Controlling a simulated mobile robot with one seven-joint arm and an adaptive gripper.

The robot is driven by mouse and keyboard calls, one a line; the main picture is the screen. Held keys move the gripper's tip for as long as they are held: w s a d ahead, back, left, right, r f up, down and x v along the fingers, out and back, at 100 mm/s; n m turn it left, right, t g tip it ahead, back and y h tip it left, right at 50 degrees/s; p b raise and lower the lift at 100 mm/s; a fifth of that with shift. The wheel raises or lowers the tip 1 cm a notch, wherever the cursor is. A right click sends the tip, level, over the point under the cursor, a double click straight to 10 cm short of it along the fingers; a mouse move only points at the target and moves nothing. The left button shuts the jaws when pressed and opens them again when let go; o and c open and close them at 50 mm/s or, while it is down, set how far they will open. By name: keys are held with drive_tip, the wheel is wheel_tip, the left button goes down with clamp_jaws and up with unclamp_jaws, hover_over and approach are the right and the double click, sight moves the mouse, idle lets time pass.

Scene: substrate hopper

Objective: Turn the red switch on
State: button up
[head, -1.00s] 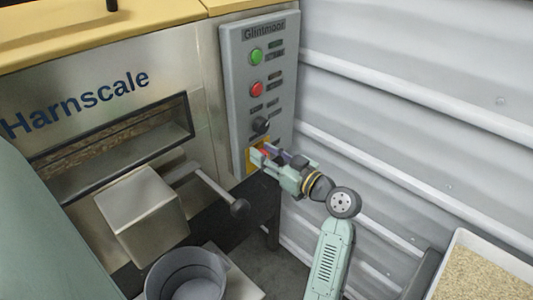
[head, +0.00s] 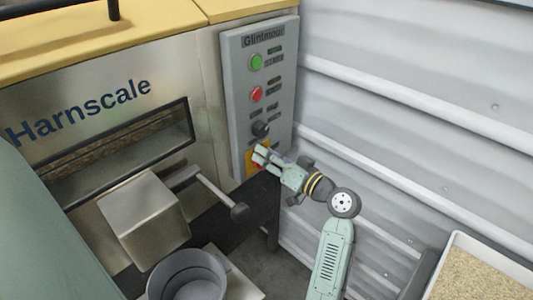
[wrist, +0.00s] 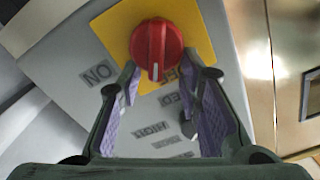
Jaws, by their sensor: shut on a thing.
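The red switch (wrist: 157,42) is a round rotary knob on a yellow plate (wrist: 208,45), low on the grey control panel (head: 240,100). In the wrist view its pale pointer mark faces down the picture, and a label "ON" (wrist: 98,73) lies to its lower left. My gripper (wrist: 160,65) has its two purple-padded fingers on either side of the knob's lower part, shut on it. In the head view my gripper (head: 262,153) is at the yellow plate (head: 250,160) and hides most of the switch.
Above the switch are a black knob (head: 261,129), a red button (head: 257,94) and a green button (head: 256,62). A lever with a dark ball end (head: 240,211) juts out to the left. A grey bucket (head: 187,276) stands below; a corrugated wall (head: 400,100) is to the right.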

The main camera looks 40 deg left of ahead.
drive_tip(key=shift+w+d+f+m+p, duration=0.15)
drive_tip(key=shift+f+m+p, duration=0.35)
drive_tip(key=shift+m+p, duration=1.15)
drive_tip(key=shift+w+f+m+p, duration=0.4)
drive_tip(key=shift+m+p, duration=0.4)
drive_tip(key=shift+m, duration=1.75)
drive_tip(key=shift+w+d+f+m+p, duration=0.1)
drive_tip(key=shift+f+m+p, duration=0.45)
drive_tip(key=shift+m+p, duration=1.1)
drive_tip(key=shift+a+f+m+b, duration=0.1)
drive_tip(key=shift+m+b, duration=0.35)
drive_tip(key=shift+m, duration=0.1)
drive_tip(key=shift+s, duration=0.1)
drive_tip(key=o, duration=0.8)
drive_tip(key=shift+c, duration=0.2)
drive_tip(key=o, duration=0.5)
drive_tip(key=shift+a+r, duration=0.1)
drive_tip(key=shift+r, duration=0.2)
